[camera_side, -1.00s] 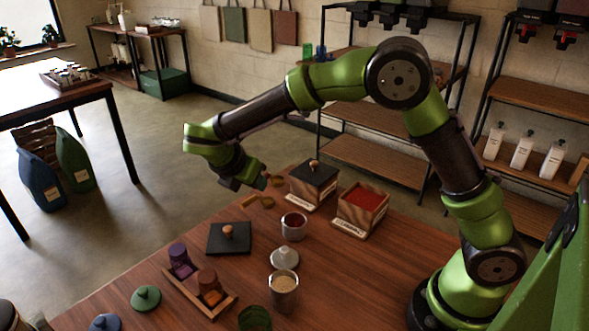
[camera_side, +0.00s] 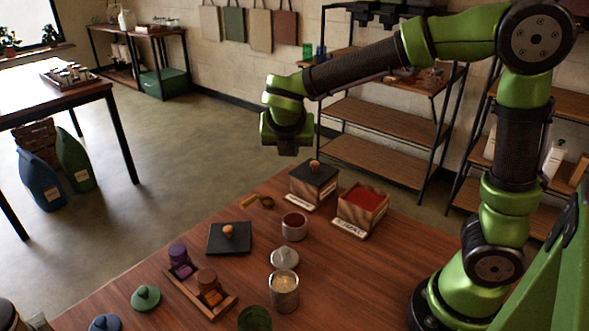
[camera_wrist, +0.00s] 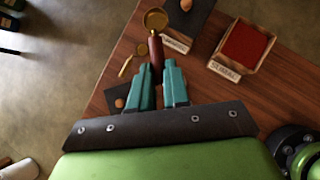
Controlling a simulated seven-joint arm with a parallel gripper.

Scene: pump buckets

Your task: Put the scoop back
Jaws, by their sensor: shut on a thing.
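A scoop with a round brass bowl (camera_wrist: 156,19) and a reddish-brown handle (camera_wrist: 155,48) is held by my gripper (camera_wrist: 156,68) in the wrist view. The teal fingers are shut on the handle, bowl pointing away. In the side view my gripper (camera_side: 288,148) is raised beyond the table's far edge; its fingers and the held scoop cannot be made out. A second scoop (camera_side: 266,202) with a light wooden handle lies on the table; it also shows in the wrist view (camera_wrist: 126,65). An open wooden box of red powder (camera_side: 363,202) shows also in the wrist view (camera_wrist: 245,47).
A box with a black lid (camera_side: 313,182) stands left of the red box. A loose black lid (camera_side: 230,238), a metal cup of red (camera_side: 294,227), a grey lid (camera_side: 285,258), a filled canister (camera_side: 284,292) and a wooden tray (camera_side: 202,303) stand nearer.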

